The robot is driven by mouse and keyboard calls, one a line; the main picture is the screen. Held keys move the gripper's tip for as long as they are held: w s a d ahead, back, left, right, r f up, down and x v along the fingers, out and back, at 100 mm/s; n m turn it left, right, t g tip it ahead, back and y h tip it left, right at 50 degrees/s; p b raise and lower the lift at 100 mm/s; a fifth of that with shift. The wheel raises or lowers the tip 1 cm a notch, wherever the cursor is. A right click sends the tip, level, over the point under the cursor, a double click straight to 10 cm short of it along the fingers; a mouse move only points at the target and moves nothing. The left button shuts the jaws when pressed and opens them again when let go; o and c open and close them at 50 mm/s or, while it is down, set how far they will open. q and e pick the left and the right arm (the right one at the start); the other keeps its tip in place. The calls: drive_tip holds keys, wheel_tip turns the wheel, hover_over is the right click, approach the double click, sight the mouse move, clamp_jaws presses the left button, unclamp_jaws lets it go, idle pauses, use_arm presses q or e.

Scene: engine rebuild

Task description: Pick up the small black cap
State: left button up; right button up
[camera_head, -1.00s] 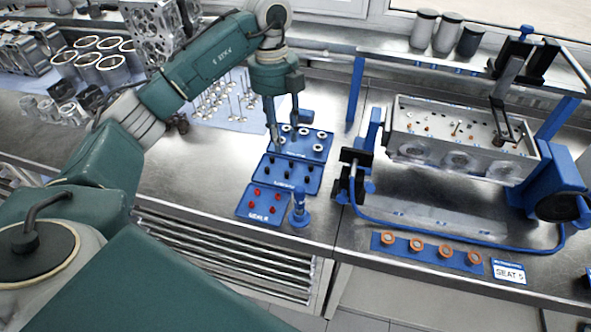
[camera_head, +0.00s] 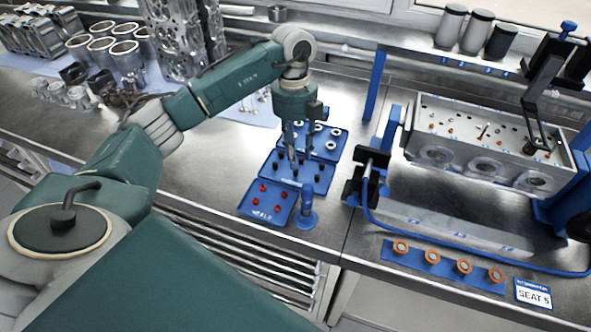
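Several small black caps (camera_head: 275,165) stand in the middle blue tray (camera_head: 268,178), between a tray of red caps in front and a tray of pale rings behind. My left gripper (camera_head: 299,157) points down over the back part of the middle tray. Its two fingers look apart, with nothing visible between them. The fingers hide part of the tray and perhaps some caps. I cannot tell whether a fingertip touches a cap. My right gripper is not in view.
The front blue tray (camera_head: 252,205) holds red caps (camera_head: 276,207). A blue post (camera_head: 307,208) stands at its right. The cylinder head (camera_head: 465,150) in its blue frame is further right. A blue strip with orange rings (camera_head: 432,262) lies near the front edge.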

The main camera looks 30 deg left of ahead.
sight(296, 173)
use_arm(q)
drive_tip(key=shift+f+p, duration=0.3)
drive_tip(key=shift+f, duration=0.15)
wheel_tip(296, 173, down, 4)
drive_tip(key=shift+a+r+p, duration=0.1)
drive_tip(key=shift+r+p, duration=0.05)
drive_tip(key=shift+p, duration=0.7)
drive_tip(key=shift+s+f, duration=0.15)
drive_tip(key=shift+f, duration=0.25)
drive_tip(key=shift+c, duration=0.3)
drive_tip(key=c, duration=0.8)
